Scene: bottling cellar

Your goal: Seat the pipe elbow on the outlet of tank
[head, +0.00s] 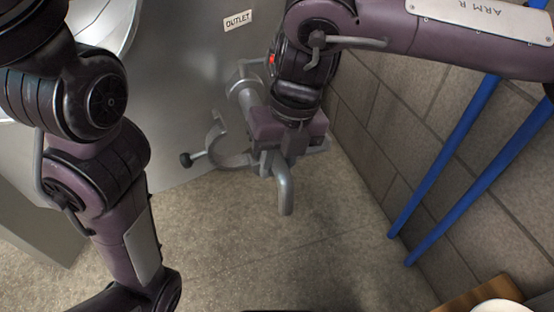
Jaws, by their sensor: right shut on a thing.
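The tank (190,90) is a large grey metal body with an "OUTLET" label (238,20) on its wall. Its outlet (241,84) is a short grey pipe stub below the label, partly hidden behind my right gripper. My right gripper (279,158) points down in front of the outlet and is shut on the grey pipe elbow (286,196). The elbow's lower end hangs below the jaws; its upper part is hidden by them. I cannot tell whether the elbow touches the outlet. My left arm is at the left, but its gripper is out of view.
An open grey clamp (218,137) with a dark knob (186,160) hangs beside the outlet, left of my right gripper. A block wall (385,130) with two blue pipes (447,150) stands close on the right. A wooden surface (480,296) shows at bottom right. The floor (290,265) is clear.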

